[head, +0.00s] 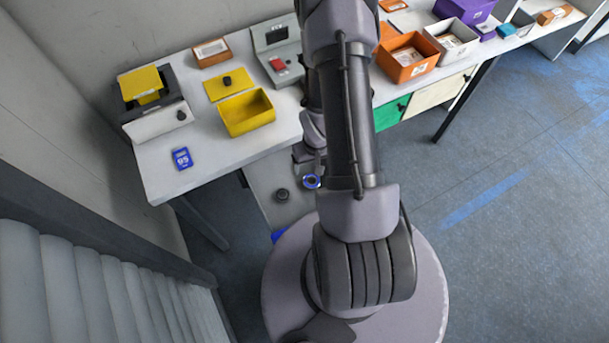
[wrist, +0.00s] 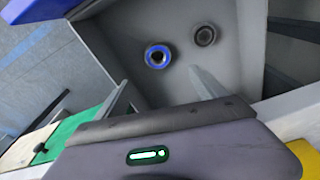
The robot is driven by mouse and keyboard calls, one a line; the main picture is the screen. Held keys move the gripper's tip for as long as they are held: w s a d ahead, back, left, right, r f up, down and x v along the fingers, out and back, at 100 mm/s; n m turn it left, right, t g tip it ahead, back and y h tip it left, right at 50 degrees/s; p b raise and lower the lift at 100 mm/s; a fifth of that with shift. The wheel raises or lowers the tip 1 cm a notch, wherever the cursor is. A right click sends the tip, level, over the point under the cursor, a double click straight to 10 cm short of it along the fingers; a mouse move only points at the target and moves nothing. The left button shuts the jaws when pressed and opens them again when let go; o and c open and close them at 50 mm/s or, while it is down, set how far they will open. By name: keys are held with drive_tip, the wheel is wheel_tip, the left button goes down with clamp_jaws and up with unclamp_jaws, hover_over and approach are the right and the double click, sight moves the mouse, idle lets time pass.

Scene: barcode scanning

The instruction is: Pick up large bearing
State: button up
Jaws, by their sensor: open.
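Two round bearings lie apart in a grey tray (wrist: 182,92). My gripper (wrist: 160,78) is open and empty above the tray. In the wrist view the blue-ringed bearing lies just beyond the gap between the fingertips. In the head view my arm hides most of the gripper.
The white table (head: 220,150) stands beside the tray, with a yellow box (head: 247,113), a blue card marked 95 (head: 182,158) and a device with a yellow top (head: 150,100). An orange box (head: 407,58) stands farther right. Green and cream drawer fronts hang under the table.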

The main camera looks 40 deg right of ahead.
drive_tip(key=b, duration=0.2)
hover_over(312, 180)
wheel_tip(312, 180, down, 6)
drive_tip(key=shift+w+a+f, duration=0.1)
drive_tip(key=shift+a, duration=0.05)
drive_tip(key=f, duration=0.1)
drive_tip(key=f+b, duration=0.1)
drive_tip(key=f, duration=0.1)
drive_tip(key=f+b, duration=0.1)
drive_tip(key=f, duration=0.1)
drive_tip(key=shift+s, duration=0.25)
drive_tip(key=shift+w+f, duration=0.1)
drive_tip(key=shift+f, duration=0.2)
drive_tip(key=shift+r, duration=0.15)
drive_tip(key=shift+c, duration=0.2)
drive_tip(key=c, duration=1.7)
